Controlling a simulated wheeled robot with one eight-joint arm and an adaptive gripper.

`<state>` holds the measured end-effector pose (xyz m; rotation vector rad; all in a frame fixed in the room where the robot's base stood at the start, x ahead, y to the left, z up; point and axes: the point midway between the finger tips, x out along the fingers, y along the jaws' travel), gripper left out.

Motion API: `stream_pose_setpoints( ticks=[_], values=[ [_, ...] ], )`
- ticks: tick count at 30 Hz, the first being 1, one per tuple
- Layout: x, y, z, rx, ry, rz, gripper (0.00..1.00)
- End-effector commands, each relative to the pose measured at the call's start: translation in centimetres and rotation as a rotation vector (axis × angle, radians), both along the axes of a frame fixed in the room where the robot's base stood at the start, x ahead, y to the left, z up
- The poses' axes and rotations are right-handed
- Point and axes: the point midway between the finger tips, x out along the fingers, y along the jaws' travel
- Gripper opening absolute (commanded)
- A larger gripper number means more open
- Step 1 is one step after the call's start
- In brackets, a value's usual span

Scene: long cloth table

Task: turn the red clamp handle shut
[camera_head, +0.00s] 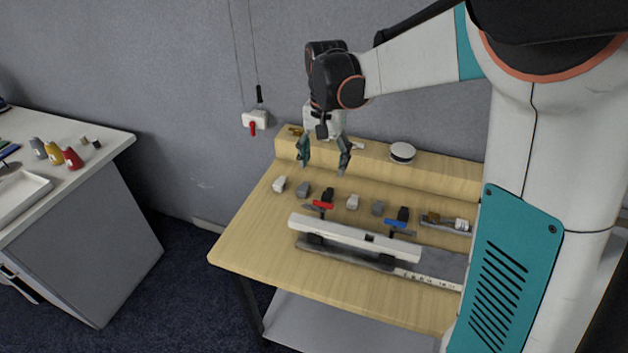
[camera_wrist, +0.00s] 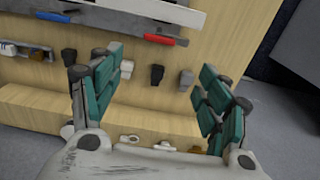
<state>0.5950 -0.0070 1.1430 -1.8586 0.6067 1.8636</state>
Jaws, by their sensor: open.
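The red clamp handle (camera_head: 323,205) lies at the left part of a long pale bar fixture on the wooden table, beside a dark clamp body. In the wrist view the red handle (camera_wrist: 160,40) shows near the top middle, roughly crosswise, at the bar's edge. A blue clamp handle (camera_head: 399,224) sits farther right along the same bar. My gripper (camera_head: 325,163) hangs over the back of the table, behind and above the red handle and apart from it. Its fingers are spread with nothing between them. In the wrist view my gripper (camera_wrist: 160,68) points toward the clamps.
Several small grey, white and black blocks stand between the bar and the raised back ledge (camera_head: 455,171). A round white-topped thing (camera_head: 402,152) sits on that ledge. A wall box (camera_head: 255,119) with a red lever hangs at left. Bare tabletop (camera_head: 262,240) lies left of the bar.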

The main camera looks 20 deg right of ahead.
Motion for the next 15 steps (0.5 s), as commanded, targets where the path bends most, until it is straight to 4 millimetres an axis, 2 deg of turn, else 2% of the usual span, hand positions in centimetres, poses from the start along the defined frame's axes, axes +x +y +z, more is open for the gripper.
stream_pose_setpoints(
  ticks=[5, 15],
  values=[
    [0.0, 0.0, -2.6, 0.000, 0.000, 0.000, 0.70],
    [0.0, 0.0, -9.2, 0.000, -0.001, 0.001, 0.70]
  ],
)
